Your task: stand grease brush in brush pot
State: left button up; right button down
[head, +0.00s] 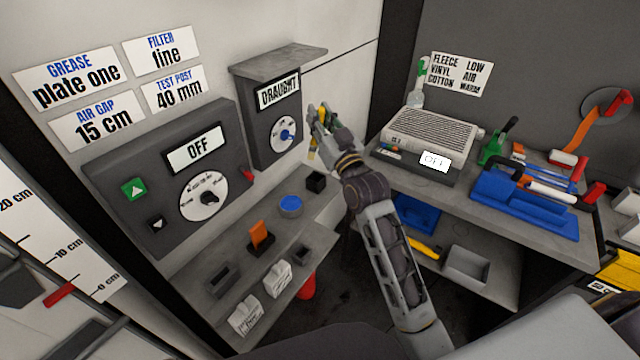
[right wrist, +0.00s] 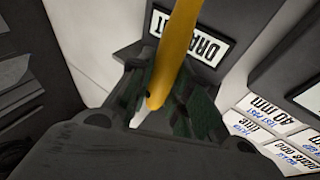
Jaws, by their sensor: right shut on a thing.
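My right gripper (head: 323,134) is raised in front of the draught panel, above the left-hand bench. It is shut on a yellow handle, which I take to be the grease brush (right wrist: 178,45). In the right wrist view the handle runs up out of the frame from between the fingers (right wrist: 160,100); its bristle end cannot be made out. My left gripper is not in view.
On the left bench are a blue round tin (head: 290,206), an orange piece in a dark holder (head: 260,236) and white blocks (head: 277,278). The draught box (head: 276,125) overhangs the bench. The right bench holds a grey vented unit (head: 430,135) and a blue tool (head: 520,200).

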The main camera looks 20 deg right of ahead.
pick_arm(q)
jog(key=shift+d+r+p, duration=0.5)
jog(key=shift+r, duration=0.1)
pick_arm(e)
jog(key=w+d+f+g+h, duration=0.2)
jog(key=w+f, duration=0.8)
jog(key=w, duration=0.1)
jog(key=shift+w+g, duration=0.2)
jog(key=shift+g, duration=0.1)
jog(key=shift+d+f, duration=0.1)
jog(key=shift+f, duration=0.05)
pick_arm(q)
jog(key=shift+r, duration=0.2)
pick_arm(e)
jog(key=shift+f, duration=3)
notch_tip(320, 180, down, 4)
jog(key=shift+r, duration=0.15)
